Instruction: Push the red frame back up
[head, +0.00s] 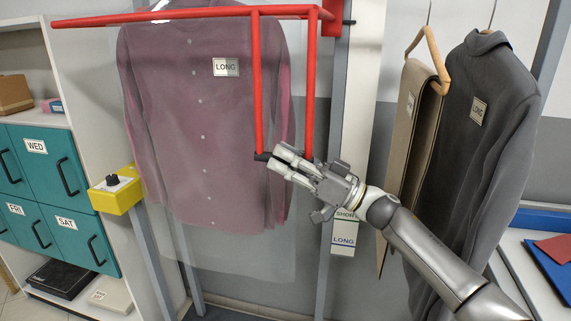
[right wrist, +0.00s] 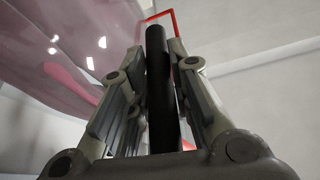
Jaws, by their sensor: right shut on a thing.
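The red frame (head: 310,85) has a long bar running to the left across the top and two red bars hanging down in front of a bagged mauve shirt. A black handle (head: 262,157) joins the lower ends of the hanging bars. My right gripper (head: 282,161) is at this handle, with its fingers around it. In the right wrist view the black handle (right wrist: 161,85) runs between the two fingers, and part of the red frame (right wrist: 172,17) shows beyond. My left gripper is in neither view.
The mauve shirt (head: 200,110) in clear plastic hangs behind the red frame. Beige trousers (head: 411,130) and a dark grey coat (head: 478,150) hang close to my right arm. A yellow box with a black knob (head: 115,196) and teal drawers (head: 50,175) are at left.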

